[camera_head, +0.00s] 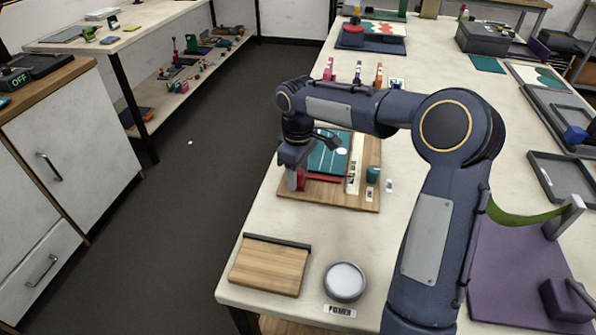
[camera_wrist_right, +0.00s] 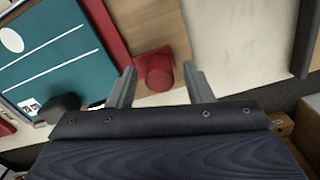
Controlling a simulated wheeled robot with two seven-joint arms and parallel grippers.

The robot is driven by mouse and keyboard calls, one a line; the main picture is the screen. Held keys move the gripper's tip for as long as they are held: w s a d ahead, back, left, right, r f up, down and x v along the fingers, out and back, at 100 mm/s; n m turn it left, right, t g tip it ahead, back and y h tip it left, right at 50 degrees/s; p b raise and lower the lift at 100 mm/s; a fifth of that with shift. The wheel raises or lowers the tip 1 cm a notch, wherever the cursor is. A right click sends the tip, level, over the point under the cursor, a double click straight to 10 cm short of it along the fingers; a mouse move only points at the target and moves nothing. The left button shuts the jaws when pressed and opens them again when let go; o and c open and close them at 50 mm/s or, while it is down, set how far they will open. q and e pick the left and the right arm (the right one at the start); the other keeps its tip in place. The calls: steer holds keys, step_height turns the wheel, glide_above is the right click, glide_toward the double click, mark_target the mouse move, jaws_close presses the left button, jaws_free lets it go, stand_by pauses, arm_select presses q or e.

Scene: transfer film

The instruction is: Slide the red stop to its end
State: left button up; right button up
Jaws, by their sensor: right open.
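The red stop (camera_head: 302,179) is at the left front of a wooden board (camera_head: 330,194) on the white table. In the right wrist view it shows as a round red knob (camera_wrist_right: 155,78) beside a long red bar (camera_wrist_right: 108,32). The bar runs along the edge of a teal plate with white lines (camera_head: 327,157), also in the wrist view (camera_wrist_right: 48,62). My right gripper (camera_head: 296,181) is open at the stop. In the wrist view the knob lies between the gripper's fingers (camera_wrist_right: 160,70), with gaps visible on both sides. My left gripper is not in view.
A teal cup (camera_head: 373,174) stands on the board's right side. A slanted wooden block (camera_head: 268,268) and a round white dish (camera_head: 345,281) are nearer the front edge. A purple mat with a green band (camera_head: 500,260) lies right of my arm.

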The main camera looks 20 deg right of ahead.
jaws_close()
steer(key=shift+s+a+b, duration=0.35)
steer(key=shift+s+a, duration=0.7)
steer(key=shift+s, duration=0.3)
